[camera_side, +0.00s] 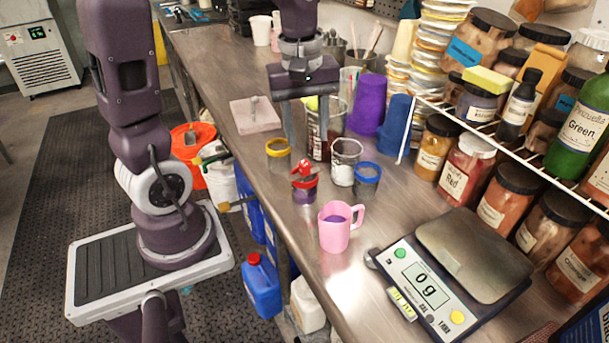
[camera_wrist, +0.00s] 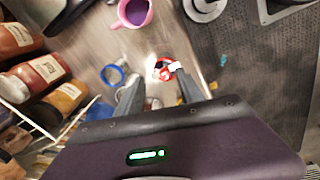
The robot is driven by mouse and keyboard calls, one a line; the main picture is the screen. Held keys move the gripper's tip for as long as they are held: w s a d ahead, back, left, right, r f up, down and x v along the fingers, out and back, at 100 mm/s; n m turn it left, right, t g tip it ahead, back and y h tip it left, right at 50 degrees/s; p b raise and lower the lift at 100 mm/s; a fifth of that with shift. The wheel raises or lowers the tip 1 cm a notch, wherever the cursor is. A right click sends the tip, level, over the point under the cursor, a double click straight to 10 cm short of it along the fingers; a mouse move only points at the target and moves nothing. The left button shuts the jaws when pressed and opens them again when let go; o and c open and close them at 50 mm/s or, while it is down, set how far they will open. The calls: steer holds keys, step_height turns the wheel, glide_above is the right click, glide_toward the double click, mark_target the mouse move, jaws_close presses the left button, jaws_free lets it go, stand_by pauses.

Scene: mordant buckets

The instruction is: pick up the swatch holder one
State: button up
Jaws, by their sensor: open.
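A small container with purple contents and a red ring and clip-like top (camera_side: 304,181) stands on the steel bench; it may be the swatch holder, but I see no label naming it. My gripper (camera_side: 307,138) points down above the bench, behind the red-topped container in the side view. Its two fingers are apart with nothing held between them, and they also show in the wrist view (camera_wrist: 157,77).
A yellow-ringed cup (camera_side: 279,155), a clear cup (camera_side: 345,163) and a blue-ringed cup (camera_side: 367,179) stand close by. A pink mug (camera_side: 336,229) is in front and a scale (camera_side: 426,290) at right. A beaker (camera_side: 318,135) stands beside the fingers. Jars fill the rack at right.

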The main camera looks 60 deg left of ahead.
mark_target(304, 163)
steer(key=a+f+n, duration=0.1)
steer(key=w+a+f+n+g, duration=0.1)
steer(key=f+n, duration=0.1)
steer(key=shift+w+a+f, duration=0.1)
steer(key=shift+w+a, duration=0.1)
steer(key=shift+a, duration=0.15)
steer(key=f, duration=0.7)
steer(key=shift+a, duration=0.3)
jaws_close()
